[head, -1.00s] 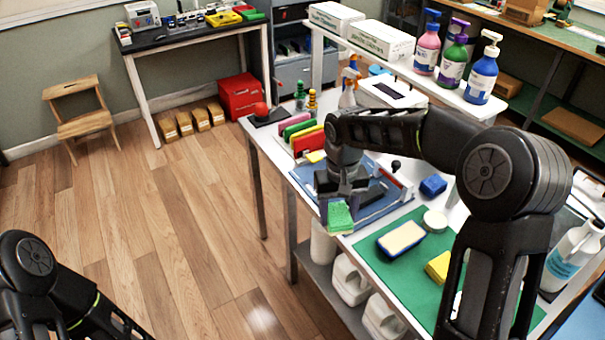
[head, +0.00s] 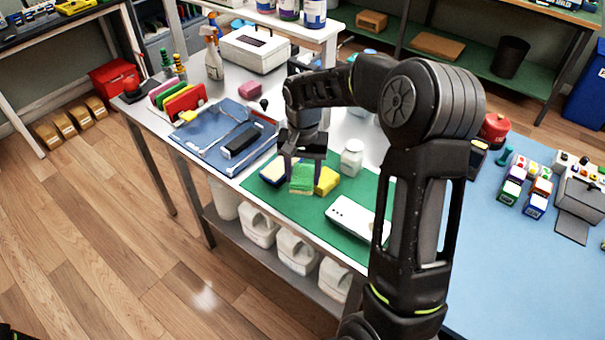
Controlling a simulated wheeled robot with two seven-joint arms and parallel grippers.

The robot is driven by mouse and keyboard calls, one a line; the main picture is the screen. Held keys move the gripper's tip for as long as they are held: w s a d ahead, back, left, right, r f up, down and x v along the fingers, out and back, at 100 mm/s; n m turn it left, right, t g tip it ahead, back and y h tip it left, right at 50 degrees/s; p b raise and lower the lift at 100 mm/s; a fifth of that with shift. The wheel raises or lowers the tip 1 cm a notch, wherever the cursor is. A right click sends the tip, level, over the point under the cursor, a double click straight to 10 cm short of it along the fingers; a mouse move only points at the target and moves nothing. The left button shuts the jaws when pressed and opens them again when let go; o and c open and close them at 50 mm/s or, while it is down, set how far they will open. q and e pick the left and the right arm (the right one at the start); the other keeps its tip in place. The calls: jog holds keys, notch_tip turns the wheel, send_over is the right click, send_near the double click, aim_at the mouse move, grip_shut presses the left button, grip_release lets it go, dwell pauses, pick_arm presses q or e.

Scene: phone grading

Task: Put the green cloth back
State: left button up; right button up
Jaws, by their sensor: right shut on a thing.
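My right gripper (head: 303,160) is shut on the green cloth (head: 302,179), which hangs below the fingers over the green mat (head: 280,204). I cannot tell whether the cloth touches the mat. Coloured cloths or folders in pink, green, yellow and red (head: 186,103) stand upright in a row at the table's far left end. My left gripper is out of view.
A blue tray (head: 207,158) with a black phone (head: 241,142) lies left of the mat. A white jar (head: 352,158) stands behind the yellow sponge. A white device (head: 352,215) lies on the front of the mat. A spray bottle (head: 212,55) stands farther back.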

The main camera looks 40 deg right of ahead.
aim_at(303, 205)
jog(key=shift+s, duration=0.15)
jog(key=shift+f+b, duration=0.4)
jog(key=shift+f, duration=0.15)
jog(key=shift+f+b, duration=2.6)
jog(key=shift+f, duration=1.15)
jog(key=o, duration=1.3)
jog(key=shift+r, duration=0.1)
notch_tip(303, 205, up, 8)
jog(key=shift+f+b, duration=0.15)
jog(key=shift+b, duration=0.15)
